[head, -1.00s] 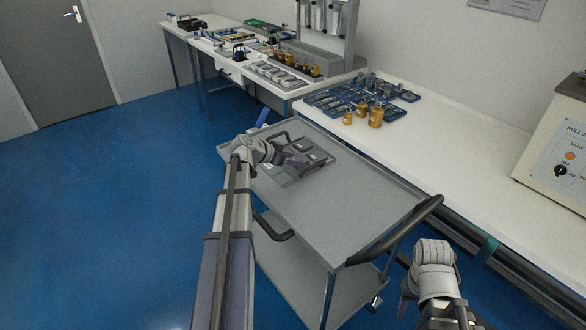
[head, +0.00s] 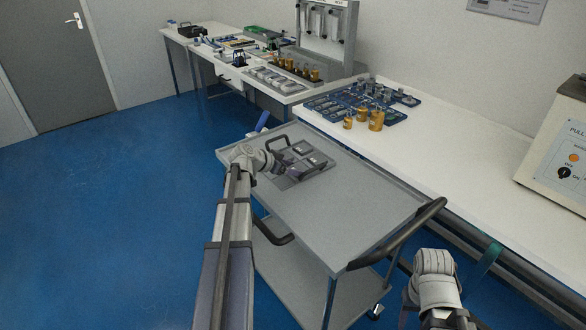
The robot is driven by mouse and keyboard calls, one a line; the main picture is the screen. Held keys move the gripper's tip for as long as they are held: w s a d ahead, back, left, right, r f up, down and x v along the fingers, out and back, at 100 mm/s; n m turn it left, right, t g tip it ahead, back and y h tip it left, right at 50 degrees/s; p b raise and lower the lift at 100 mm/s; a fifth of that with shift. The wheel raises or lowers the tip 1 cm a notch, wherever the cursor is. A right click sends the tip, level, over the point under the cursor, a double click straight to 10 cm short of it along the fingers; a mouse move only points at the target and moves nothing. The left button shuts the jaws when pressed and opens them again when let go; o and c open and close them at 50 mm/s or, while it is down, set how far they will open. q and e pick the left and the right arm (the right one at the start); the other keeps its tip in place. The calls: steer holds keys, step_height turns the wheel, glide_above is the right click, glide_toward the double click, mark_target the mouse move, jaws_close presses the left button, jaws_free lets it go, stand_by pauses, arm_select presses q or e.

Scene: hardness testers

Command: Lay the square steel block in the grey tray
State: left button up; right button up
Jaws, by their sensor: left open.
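The grey tray (head: 326,172) lies flat at the far end of the cart's top. Small square steel-looking blocks, one at the back (head: 303,147) and one at the right (head: 318,159), show in it. They are too small to tell apart surely or to see how deep they sit. My left gripper (head: 297,168) is open, low over the left part of the tray; its wrist and fingers hide part of the tray. I cannot see anything held in it. My right arm shows at the lower right, but its gripper is not clearly seen.
The grey cart top (head: 350,210) is clear in front of the tray, with a black handle (head: 400,235) at its near end. A white bench (head: 430,150) runs along the right with brass weights (head: 376,120) and blue trays. A tester (head: 560,150) stands at the right.

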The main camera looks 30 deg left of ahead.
arm_select(q)
steer(key=p+v, duration=0.6)
steer(key=v, duration=0.6)
steer(key=shift+p, duration=0.3)
steer(key=shift+a+r, duration=0.1)
steer(key=shift+r, duration=0.1)
